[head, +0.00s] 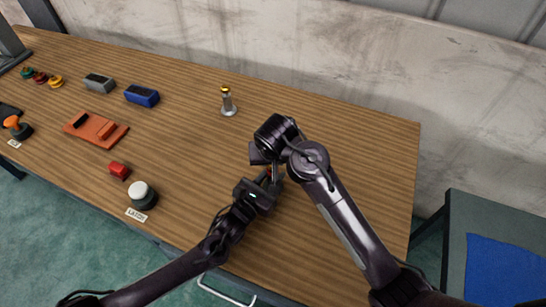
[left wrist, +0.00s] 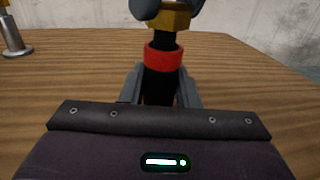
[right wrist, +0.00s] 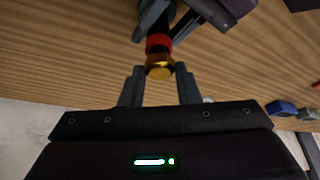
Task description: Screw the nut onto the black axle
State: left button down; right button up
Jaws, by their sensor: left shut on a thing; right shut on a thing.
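The black axle (left wrist: 158,85) stands roughly upright with a red ring (left wrist: 164,56) around it. My left gripper (left wrist: 160,88) is shut on the axle below the ring. The gold nut (left wrist: 172,16) is at the axle's upper end, above the ring with a short black stretch between. In the right wrist view the nut (right wrist: 159,68) lies between the fingertips of my right gripper (right wrist: 160,72), which is shut on it. I cannot tell how far the nut is threaded. In the head view my arms largely hide the axle and nut; my left gripper (head: 268,180) shows below my right arm.
A silver post with a yellow top (head: 228,102) stands behind the grippers. To the left are a white-topped button (head: 142,195), a red block (head: 119,170), an orange-brown plate (head: 85,128), and blue (head: 142,96) and grey (head: 99,82) blocks. The table's right part is clear.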

jog(key=shift+f, duration=0.6)
dwell(0.4)
jog(key=m, duration=0.1)
jog(key=m+h, duration=0.1)
jog(key=m, duration=0.1)
jog(key=m+h, duration=0.1)
jog(key=shift+w+a+r+m, duration=0.1)
jog(key=shift+a+m, duration=0.15)
jog(key=shift+m, duration=0.15)
jog(key=m+h, duration=0.1)
jog(key=m, duration=0.2)
jog(key=shift+w+a+g, duration=0.1)
jog(key=shift+g, duration=0.3)
jog(key=m+g, duration=0.1)
jog(key=m, duration=0.2)
jog(key=m+g+h, duration=0.1)
jog(key=m, duration=0.2)
jog(key=shift+w+a+m+h, duration=0.2)
jog(key=shift+m+h, duration=0.1)
jog(key=shift+m, duration=0.1)
jog(key=m+g, duration=0.2)
jog(key=m, duration=0.2)
jog(key=shift+w+m, duration=0.1)
jog(key=shift+m, duration=0.3)
